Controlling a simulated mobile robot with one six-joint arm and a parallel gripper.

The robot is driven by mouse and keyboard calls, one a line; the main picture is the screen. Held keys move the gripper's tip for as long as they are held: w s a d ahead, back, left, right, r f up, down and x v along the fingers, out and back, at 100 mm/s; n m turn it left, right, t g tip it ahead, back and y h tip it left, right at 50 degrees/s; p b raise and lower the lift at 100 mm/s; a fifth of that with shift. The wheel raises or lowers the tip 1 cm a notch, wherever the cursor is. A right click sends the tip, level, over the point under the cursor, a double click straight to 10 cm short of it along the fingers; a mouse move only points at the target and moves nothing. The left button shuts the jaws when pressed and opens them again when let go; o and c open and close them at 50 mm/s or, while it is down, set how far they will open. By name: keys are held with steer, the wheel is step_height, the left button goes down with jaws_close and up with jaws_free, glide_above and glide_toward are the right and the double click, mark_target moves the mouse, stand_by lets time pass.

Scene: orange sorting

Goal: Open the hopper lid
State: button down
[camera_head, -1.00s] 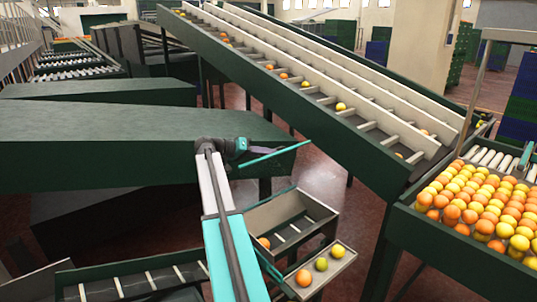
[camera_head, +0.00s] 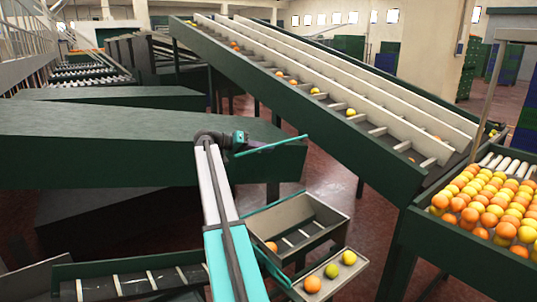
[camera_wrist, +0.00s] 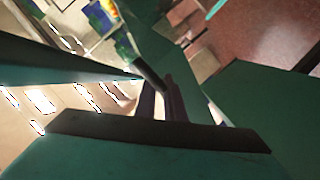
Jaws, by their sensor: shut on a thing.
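A thin teal panel (camera_head: 277,145), which looks like the hopper lid, shows almost edge-on in the head view, raised and slightly tilted. My gripper (camera_head: 240,146) is at its left end, shut on it. In the wrist view, the dark fingers of my gripper (camera_wrist: 160,102) meet a dark bar at the panel's edge, and teal surfaces spread around them; the exact grip is hard to make out. Below the panel, an open-topped box (camera_head: 335,228) with a cleated floor, perhaps the hopper, holds an orange (camera_head: 271,247). A hinge is not visible.
A tray (camera_head: 359,263) with an orange, a yellow and a green fruit stands before the box. A large green-sided conveyor (camera_head: 330,135) rises behind, carrying scattered fruit. A full fruit bed (camera_head: 440,248) is at right. Long green covers (camera_head: 90,145) lie at left.

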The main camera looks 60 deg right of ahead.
steer(key=shift+w+f, duration=0.1)
steer(key=c, duration=1.8)
jaws_free()
steer(key=shift+c, duration=0.2)
steer(key=shift+a, duration=0.1)
steer(key=b+v, duration=0.4)
steer(key=v, duration=0.9)
steer(key=shift+w+a+r, duration=0.2)
steer(key=shift+a, duration=0.05)
steer(key=shift+r, duration=0.1)
